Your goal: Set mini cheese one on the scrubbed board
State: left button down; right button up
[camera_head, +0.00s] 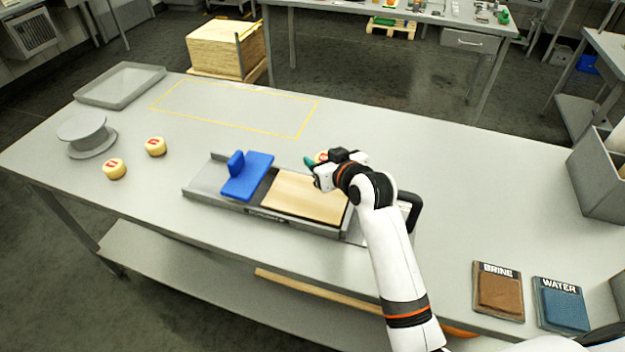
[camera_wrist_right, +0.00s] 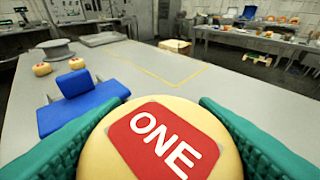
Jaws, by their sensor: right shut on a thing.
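Mini cheese one (camera_wrist_right: 165,145), a pale yellow wheel with a red label reading ONE, is held between the green finger pads of my right gripper (camera_head: 319,164). In the head view only a sliver of the cheese (camera_head: 320,156) shows behind the gripper. The scrubbed board (camera_head: 300,197) is a pale wooden panel in a grey tray-like stand at the middle of the table. My right gripper is over or just behind the board's far right corner, and its height above it is hard to tell. My left gripper is not in view.
A blue block with an upright tab (camera_head: 247,176) sits left of the board. Two other small cheeses (camera_head: 115,169) (camera_head: 156,147) stand near a grey round stand (camera_head: 88,138). A grey tray (camera_head: 120,85) lies far left. BRINE (camera_head: 498,291) and WATER (camera_head: 561,304) pads lie front right. The yellow-outlined area (camera_head: 235,107) is clear.

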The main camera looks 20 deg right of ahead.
send_over(322, 195)
notch_tip(322, 195, down, 6)
jog(key=shift+w+r, duration=0.1)
jog(key=shift+r, duration=0.15)
notch_tip(322, 195, down, 4)
jog(key=shift+r+p, duration=0.1)
jog(key=shift+p, duration=0.2)
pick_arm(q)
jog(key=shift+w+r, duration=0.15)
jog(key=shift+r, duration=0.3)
pick_arm(e)
jog(key=shift+f, duration=0.2)
jog(key=o, duration=1)
jog(key=shift+f, duration=0.1)
jog(key=shift+o, duration=0.2)
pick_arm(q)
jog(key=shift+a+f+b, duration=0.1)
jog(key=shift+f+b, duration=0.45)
pick_arm(e)
jog(key=v, duration=1.2)
jog(key=shift+r, duration=0.25)
